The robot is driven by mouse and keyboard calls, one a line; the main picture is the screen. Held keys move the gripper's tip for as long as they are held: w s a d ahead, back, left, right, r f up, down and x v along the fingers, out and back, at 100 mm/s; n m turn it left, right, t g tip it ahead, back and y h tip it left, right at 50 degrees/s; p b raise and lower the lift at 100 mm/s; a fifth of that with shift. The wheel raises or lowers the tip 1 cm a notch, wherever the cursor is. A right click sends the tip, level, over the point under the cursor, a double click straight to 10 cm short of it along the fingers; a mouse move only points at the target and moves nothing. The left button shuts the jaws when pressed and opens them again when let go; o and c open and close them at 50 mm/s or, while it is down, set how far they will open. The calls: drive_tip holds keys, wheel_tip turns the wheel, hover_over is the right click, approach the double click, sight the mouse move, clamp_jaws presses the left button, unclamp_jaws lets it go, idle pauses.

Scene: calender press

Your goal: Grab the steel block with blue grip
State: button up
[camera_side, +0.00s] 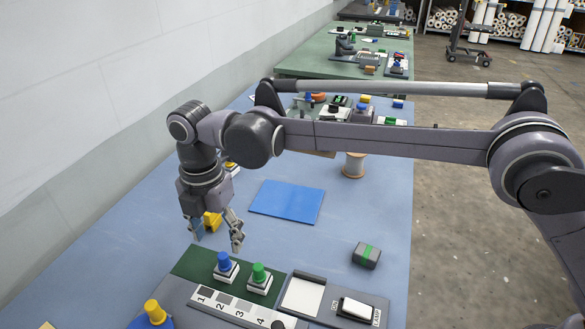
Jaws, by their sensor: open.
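A small pale block with an upright blue grip (225,263) stands on a dark green strip in the lower middle; whether it is steel I cannot tell. A yellow object (212,222) shows partly behind the fingers.
A panel with numbers 1 to 4 (236,304) and a lamp switch (361,309) lies in front. A flat blue sheet (287,202) and a spool (353,166) lie beyond. The blue tabletop between them is clear.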

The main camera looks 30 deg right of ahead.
sight(223, 255)
drive_tip(key=shift+f, duration=4.35)
drive_tip(key=shift+d, duration=0.1)
drive_tip(key=c, duration=1.3)
